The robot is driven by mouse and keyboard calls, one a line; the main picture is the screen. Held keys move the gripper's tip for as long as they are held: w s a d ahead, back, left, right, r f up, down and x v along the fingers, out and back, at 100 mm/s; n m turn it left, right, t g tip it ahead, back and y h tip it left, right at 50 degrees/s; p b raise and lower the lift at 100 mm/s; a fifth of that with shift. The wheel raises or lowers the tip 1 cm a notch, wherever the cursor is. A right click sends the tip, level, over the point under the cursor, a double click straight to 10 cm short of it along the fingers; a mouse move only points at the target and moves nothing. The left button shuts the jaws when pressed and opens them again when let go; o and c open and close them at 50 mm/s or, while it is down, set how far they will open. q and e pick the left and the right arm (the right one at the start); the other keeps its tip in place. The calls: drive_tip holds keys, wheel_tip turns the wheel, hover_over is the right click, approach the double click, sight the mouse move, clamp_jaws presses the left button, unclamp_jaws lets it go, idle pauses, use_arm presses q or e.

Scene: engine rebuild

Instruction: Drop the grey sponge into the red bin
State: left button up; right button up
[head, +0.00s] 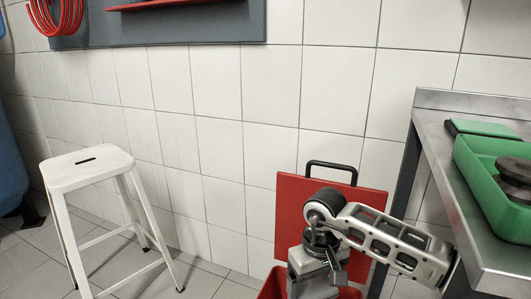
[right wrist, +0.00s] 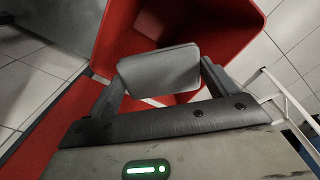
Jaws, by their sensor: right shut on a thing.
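The grey sponge (right wrist: 158,69) is held between the fingers of my right gripper (right wrist: 160,84), which is shut on it. In the right wrist view the sponge is over the open mouth of the red bin (right wrist: 222,30), with the bin's inside visible behind it. In the head view the red bin (head: 271,284) shows only partly at the bottom edge, below my right wrist. The sponge and fingertips are hidden there. I cannot tell how far the sponge is above the bin floor. My left gripper is not in view.
A red panel with a black handle (head: 331,171) stands upright against the tiled wall behind the bin. A metal bench (head: 455,190) at right holds a green tray (head: 475,165) with a dark part. A white stool (head: 85,170) stands at left, with clear floor between.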

wheel_tip(320, 180, down, 4)
drive_tip(key=shift+r+b, duration=0.2)
drive_tip(key=shift+b, duration=0.6)
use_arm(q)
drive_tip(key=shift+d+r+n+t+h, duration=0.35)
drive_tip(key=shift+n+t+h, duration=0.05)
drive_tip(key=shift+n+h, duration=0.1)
use_arm(e)
drive_tip(key=shift+f, duration=0.45)
drive_tip(key=o, duration=0.8)
wheel_tip(320, 180, up, 7)
drive_tip(key=shift+f+p, duration=0.15)
drive_tip(key=shift+p, duration=0.65)
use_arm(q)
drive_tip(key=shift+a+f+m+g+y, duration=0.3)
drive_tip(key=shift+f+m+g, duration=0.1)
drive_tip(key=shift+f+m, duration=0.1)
use_arm(e)
drive_tip(key=shift+r, duration=0.4)
